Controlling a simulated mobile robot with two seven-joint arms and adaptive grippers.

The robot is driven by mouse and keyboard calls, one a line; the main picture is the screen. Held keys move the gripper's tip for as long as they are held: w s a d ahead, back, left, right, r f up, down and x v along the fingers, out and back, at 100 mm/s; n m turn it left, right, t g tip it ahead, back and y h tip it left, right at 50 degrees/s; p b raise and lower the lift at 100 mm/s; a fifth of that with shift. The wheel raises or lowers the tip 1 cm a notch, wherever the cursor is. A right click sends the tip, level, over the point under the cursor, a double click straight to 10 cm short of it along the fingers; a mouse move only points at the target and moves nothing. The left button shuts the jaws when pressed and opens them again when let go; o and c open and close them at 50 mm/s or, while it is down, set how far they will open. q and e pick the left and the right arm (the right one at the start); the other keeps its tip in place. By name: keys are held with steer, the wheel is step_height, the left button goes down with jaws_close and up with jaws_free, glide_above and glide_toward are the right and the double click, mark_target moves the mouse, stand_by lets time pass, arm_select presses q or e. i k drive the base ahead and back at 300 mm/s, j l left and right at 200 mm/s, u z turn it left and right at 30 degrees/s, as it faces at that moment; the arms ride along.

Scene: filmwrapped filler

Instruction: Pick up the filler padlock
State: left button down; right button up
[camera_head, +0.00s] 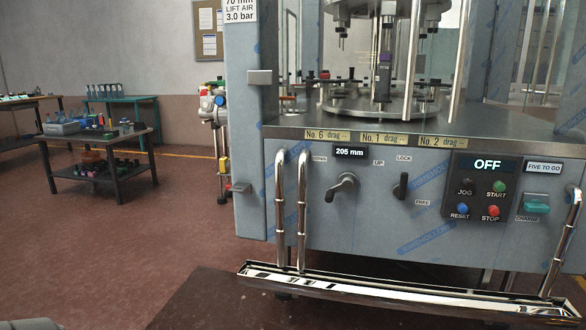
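The filler (345,235) stands at the centre and right, a film-wrapped metal cabinet with a round filling carousel (385,105) on top. Its panel display (487,164) reads OFF. A LOCK/FREE handle (402,187) and a crank (342,187) are on its front. I cannot make out a padlock with certainty on the filler or elsewhere. Small items on the left workbench (98,137) are too small to identify. Neither gripper's fingers show; only a small dark and pale shape is at the bottom left corner.
A shiny drip tray (400,292) and upright chrome rails (302,210) project in front of the filler. A green bench (135,99) stands by the back wall. Open brown floor (150,240) lies left of the filler, with a dark mat (215,305) in front.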

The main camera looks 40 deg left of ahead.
mark_target(223, 161)
steer(key=u, duration=1.75)
